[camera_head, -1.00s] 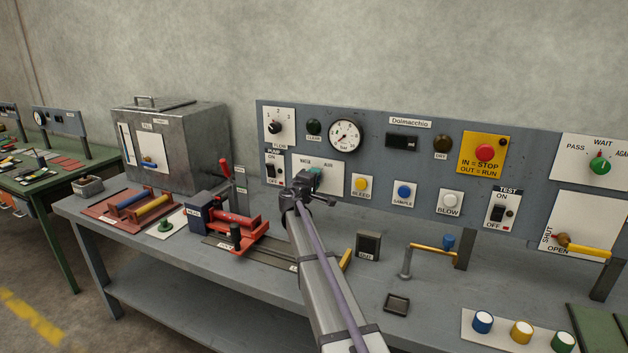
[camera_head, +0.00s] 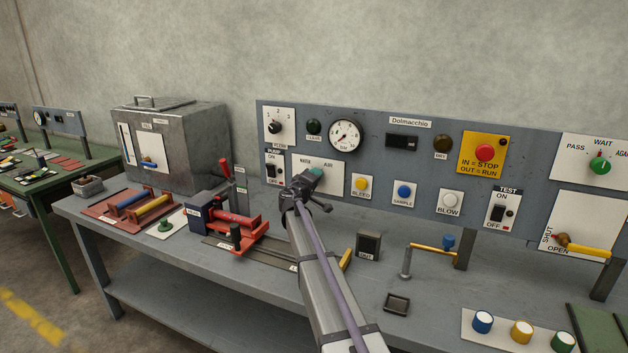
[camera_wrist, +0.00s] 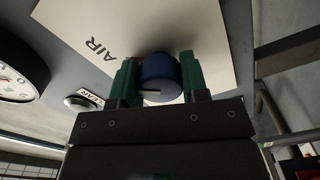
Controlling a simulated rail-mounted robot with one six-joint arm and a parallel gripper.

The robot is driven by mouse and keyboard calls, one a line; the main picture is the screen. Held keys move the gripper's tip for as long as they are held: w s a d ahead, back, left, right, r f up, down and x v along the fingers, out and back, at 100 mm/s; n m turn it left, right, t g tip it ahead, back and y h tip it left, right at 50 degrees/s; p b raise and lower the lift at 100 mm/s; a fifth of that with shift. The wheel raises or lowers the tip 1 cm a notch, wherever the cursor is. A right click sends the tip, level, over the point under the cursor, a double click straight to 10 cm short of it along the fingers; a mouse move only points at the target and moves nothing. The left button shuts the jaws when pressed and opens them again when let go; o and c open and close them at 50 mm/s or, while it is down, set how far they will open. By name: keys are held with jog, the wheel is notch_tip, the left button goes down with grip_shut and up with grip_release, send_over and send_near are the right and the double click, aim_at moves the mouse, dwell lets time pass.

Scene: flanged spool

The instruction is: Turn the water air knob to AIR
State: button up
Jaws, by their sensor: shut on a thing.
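The water air knob is a blue round knob (camera_wrist: 162,78) on a white plate (camera_wrist: 190,25) in the wrist view. A short dark line shows on the left of its near face. The word AIR stands tilted and upside down on the plate, up and left of the knob. The green fingers of my gripper (camera_wrist: 160,68) are shut on the knob, one on each side. In the head view my gripper (camera_head: 314,175) is at the plate (camera_head: 300,172), whose WATER and AIR labels show above. The knob is hidden there behind my gripper.
The pump switch (camera_head: 271,172) is left of the plate, and the yellow bleed button (camera_head: 362,184) is close on its right. A dial gauge (camera_head: 346,135) is above. A red clamp-like fixture (camera_head: 238,228) stands on the bench to the left.

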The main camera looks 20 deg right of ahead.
jog(key=o, duration=0.9)
jog(key=shift+o, duration=0.2)
jog(key=v, duration=1)
jog(key=shift+s+a, duration=0.2)
jog(key=shift+a, duration=0.15)
